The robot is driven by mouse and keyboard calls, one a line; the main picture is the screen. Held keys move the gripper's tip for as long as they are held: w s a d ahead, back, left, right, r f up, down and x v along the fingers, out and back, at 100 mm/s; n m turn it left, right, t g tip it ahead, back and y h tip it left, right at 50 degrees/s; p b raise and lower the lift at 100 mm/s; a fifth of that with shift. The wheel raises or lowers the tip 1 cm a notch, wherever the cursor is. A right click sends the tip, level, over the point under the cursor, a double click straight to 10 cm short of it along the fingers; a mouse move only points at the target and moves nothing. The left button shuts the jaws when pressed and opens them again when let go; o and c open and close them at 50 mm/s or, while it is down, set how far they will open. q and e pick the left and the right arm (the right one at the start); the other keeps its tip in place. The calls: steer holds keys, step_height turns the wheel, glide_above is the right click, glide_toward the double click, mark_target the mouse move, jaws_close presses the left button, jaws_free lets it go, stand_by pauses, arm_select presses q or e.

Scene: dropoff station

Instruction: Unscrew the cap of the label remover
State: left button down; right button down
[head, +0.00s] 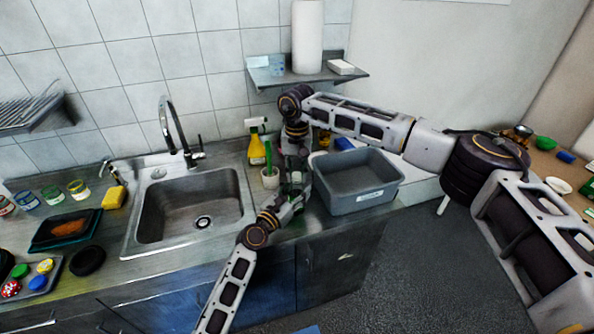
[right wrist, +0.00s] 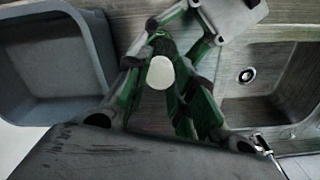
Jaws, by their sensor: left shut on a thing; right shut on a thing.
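The label remover shows as a pale round cap top (right wrist: 160,73) in the right wrist view; its body is hidden by the grippers. My right gripper (right wrist: 163,88) points down from above, its fingers shut on the cap from either side. In the head view my right gripper (head: 296,168) is over the counter between the sink and the grey bin. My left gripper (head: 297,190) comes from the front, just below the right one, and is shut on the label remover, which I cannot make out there. Its grey and green parts also show in the right wrist view (right wrist: 200,22).
A grey bin (head: 362,202) stands close to the right of the grippers. A yellow spray bottle (head: 257,147) and a white cup with a green brush (head: 270,178) stand close to the left. The sink (head: 190,207) is farther left. A shelf with a paper roll (head: 307,38) hangs above.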

steer(key=c, duration=1.2)
jaws_free()
steer(key=shift+s+f, duration=0.1)
steer(key=shift+r, duration=2.35)
steer(key=shift+c, duration=0.3)
